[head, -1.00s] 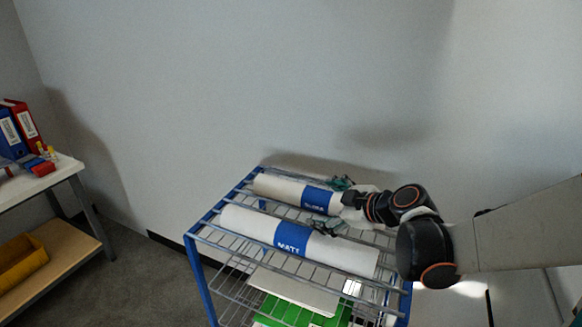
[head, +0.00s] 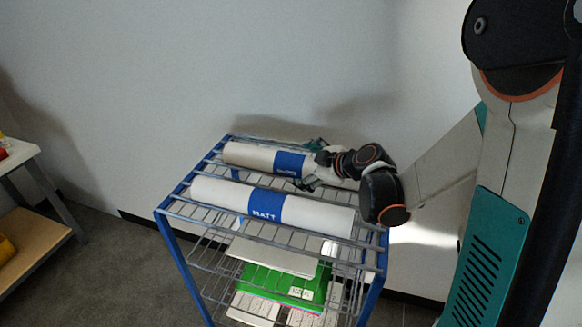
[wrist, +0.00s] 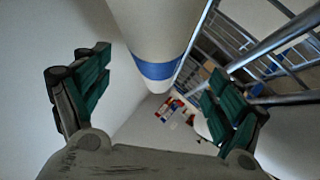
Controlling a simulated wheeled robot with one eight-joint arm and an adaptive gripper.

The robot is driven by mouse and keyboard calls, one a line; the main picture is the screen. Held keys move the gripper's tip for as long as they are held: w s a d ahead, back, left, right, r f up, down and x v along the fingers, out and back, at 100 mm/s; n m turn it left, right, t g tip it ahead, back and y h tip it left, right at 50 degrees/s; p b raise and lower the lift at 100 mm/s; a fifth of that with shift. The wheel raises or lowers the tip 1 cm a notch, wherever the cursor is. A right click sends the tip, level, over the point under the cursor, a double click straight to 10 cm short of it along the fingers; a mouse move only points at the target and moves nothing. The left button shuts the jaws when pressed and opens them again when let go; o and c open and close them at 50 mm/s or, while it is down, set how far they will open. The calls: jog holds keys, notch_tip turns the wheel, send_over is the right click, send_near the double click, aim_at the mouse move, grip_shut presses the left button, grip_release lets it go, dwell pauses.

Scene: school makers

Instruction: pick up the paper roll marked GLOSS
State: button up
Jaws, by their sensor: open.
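Two white paper rolls with blue bands lie side by side on the top of a wire rack (head: 175,208). The near roll (head: 325,218) reads MATT. The far roll (head: 250,157) has lettering too small to read surely, and its right end is hidden by my gripper. My gripper (head: 313,164) is open at the far roll's right part, with one green finger on the wall side and the other between the two rolls. In the wrist view, a roll (wrist: 160,35) with a blue band runs between the spread fingers of my gripper (wrist: 157,68).
The wall stands close behind the rack. The near roll lies close beside the front finger. Green and white items (head: 270,281) lie on the lower shelf. A table (head: 22,152) stands at the far left, with clear floor between it and the rack.

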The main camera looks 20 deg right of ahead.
aim_at(296, 162)
jog(key=b+x, duration=0.1)
jog(key=x, duration=0.1)
jog(key=b+x, duration=0.1)
jog(key=x, duration=0.2)
jog(key=shift+w+r, duration=0.25)
jog(key=shift+r, duration=0.15)
jog(key=c, duration=2)
